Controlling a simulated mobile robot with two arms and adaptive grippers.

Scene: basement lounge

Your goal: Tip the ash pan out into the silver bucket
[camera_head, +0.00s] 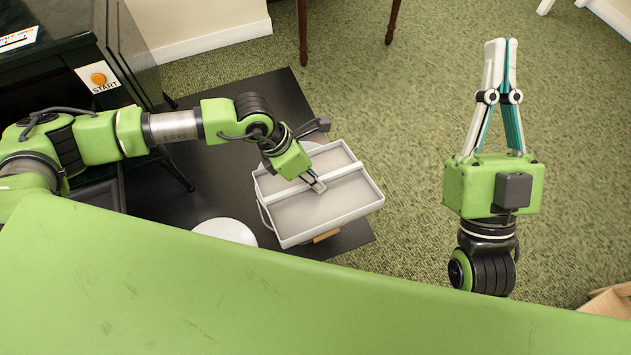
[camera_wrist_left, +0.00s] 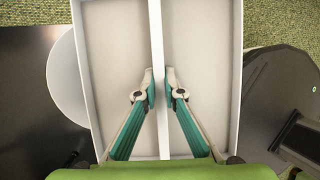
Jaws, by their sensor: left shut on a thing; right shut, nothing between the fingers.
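A pale rectangular pan (camera_head: 362,205) with a raised bar along its middle is over the dark mat in the head view, and I take it to be the ash pan. My left gripper (camera_head: 318,184) is shut on its middle bar. In the left wrist view the fingertips (camera_wrist_left: 160,80) pinch the bar (camera_wrist_left: 157,35) from both sides, and the pan floor (camera_wrist_left: 205,70) looks plain pale, with no ash I can make out. I cannot tell whether the pan rests or hangs. No silver bucket is clearly recognisable. My right gripper (camera_head: 500,70) is shut and empty, well to the right.
A white round thing (camera_head: 225,231) lies beside the pan on the dark mat (camera_head: 285,95). A black cabinet (camera_head: 60,60) with a START sign (camera_head: 98,77) stands at upper left. Green carpet (camera_head: 420,140) to the right is clear. A wooden object (camera_head: 608,300) shows at lower right.

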